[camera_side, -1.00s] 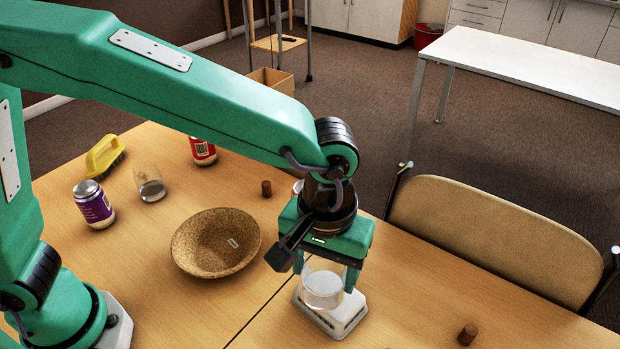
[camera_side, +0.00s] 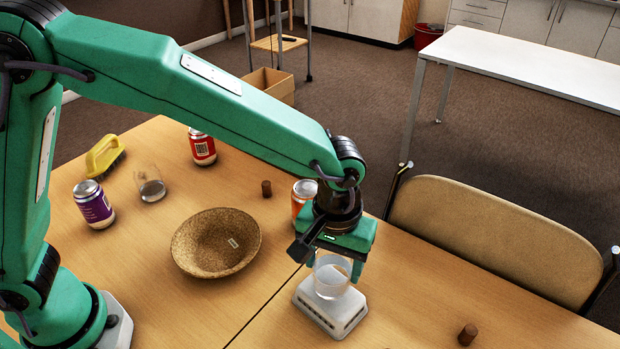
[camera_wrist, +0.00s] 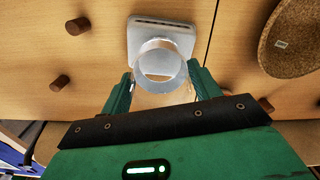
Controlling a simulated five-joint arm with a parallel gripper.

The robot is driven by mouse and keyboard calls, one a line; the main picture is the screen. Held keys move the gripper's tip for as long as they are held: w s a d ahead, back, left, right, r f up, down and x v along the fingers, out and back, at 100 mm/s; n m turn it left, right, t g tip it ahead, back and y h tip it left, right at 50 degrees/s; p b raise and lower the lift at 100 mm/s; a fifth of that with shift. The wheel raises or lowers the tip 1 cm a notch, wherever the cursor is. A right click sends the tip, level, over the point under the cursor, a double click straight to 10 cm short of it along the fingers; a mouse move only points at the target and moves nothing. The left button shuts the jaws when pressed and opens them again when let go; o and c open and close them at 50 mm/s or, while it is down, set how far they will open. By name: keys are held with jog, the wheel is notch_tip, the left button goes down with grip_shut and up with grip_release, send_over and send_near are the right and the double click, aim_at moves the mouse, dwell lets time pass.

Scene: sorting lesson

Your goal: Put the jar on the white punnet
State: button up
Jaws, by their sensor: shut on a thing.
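The jar (camera_side: 332,278) is clear, round and empty-looking. My gripper (camera_side: 334,266) is shut on it, one finger on each side. The white punnet (camera_side: 345,324) is a low, slotted, upside-down-looking block on the table. In the side view the jar overlaps the far part of the punnet's top; I cannot tell if it touches. In the wrist view the jar (camera_wrist: 160,66) sits between my fingers and covers the near part of the punnet (camera_wrist: 141,32).
A woven bowl (camera_side: 190,250) stands left of the punnet. An orange can (camera_side: 301,193) stands behind my gripper. A purple can (camera_side: 94,204), a glass (camera_side: 149,183), a yellow brush (camera_side: 104,157) and a red can (camera_side: 202,147) are farther left. Brown cork-like pegs (camera_side: 467,335) stand about.

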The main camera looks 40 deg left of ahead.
jog(key=shift+f, duration=0.8)
jog(key=shift+f, duration=0.1)
jog(key=o, duration=1.2)
notch_tip(320, 180, up, 12)
jog(key=shift+r, duration=0.1)
